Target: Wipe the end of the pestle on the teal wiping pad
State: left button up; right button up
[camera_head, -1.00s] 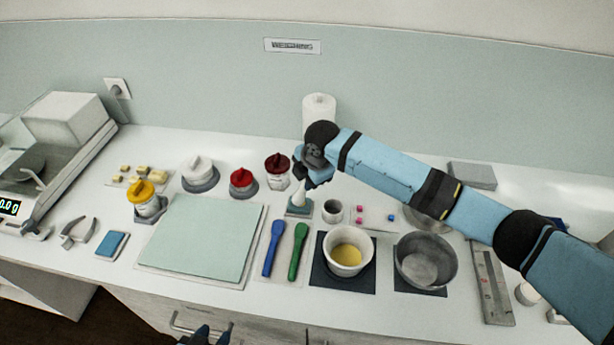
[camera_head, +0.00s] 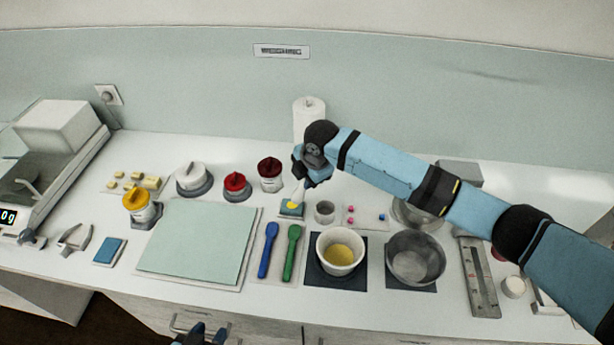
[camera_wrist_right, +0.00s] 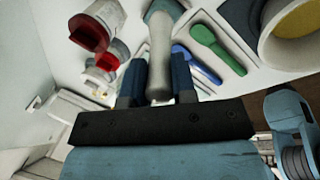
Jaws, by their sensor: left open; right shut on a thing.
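My right gripper (camera_head: 309,176) is shut on the white pestle (camera_head: 299,194), which also shows between the fingers in the right wrist view (camera_wrist_right: 160,50). The pestle is tilted, its lower end over the small teal wiping pad (camera_head: 285,213). A yellow patch shows where the end meets the pad; I cannot tell whether it is on the pestle or the pad, or whether they touch. In the right wrist view the pad (camera_wrist_right: 165,8) is partly hidden behind the pestle. My left gripper (camera_head: 203,336) is open and empty at the bottom edge, in front of the counter.
A white mortar (camera_head: 338,254) with yellow contents and a grey metal bowl (camera_head: 415,258) stand in front, to the right. Blue (camera_head: 268,250) and green (camera_head: 291,252) spatulas lie in front of the pad. A small grey cup (camera_head: 325,212) stands close at its right; lidded jars stand behind left.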

jog(key=shift+r, duration=2)
